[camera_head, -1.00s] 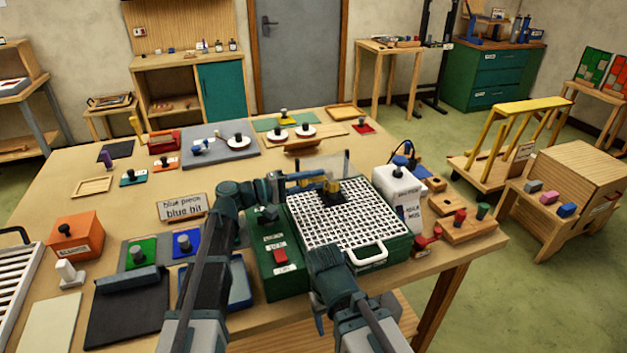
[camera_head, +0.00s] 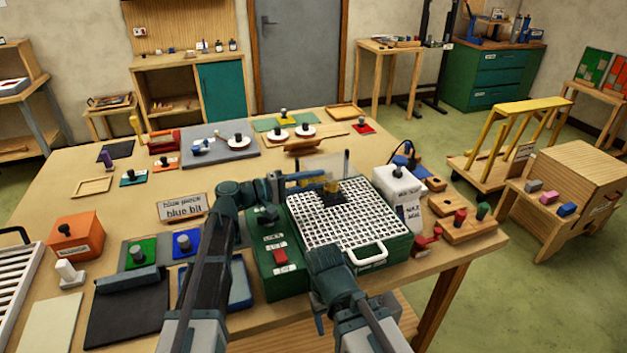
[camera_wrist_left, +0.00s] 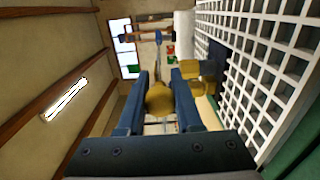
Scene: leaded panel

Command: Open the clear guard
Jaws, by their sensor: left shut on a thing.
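The clear guard (camera_head: 338,162) is a see-through upright pane at the back of the green grinder (camera_head: 270,278), behind its white grid top (camera_head: 345,222). My left gripper (camera_head: 318,180) reaches across the back left of the grid. In the left wrist view its blue fingers (camera_wrist_left: 160,97) are shut on a rounded brass-coloured knob, which appears to belong to the guard. A second brass piece (camera_wrist_left: 200,75), apparently the grinding bit, is just right of the fingers. My right gripper (camera_head: 330,262) is at the grinder's front edge; its fingertips are hidden.
A white box (camera_head: 398,183) stands close to the grinder's right side. A blue pad (camera_head: 187,243), a green pad (camera_head: 139,254) and an orange box (camera_head: 74,236) lie to the left. A sign (camera_head: 183,208) stands behind them. Bare tabletop shows at the back left.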

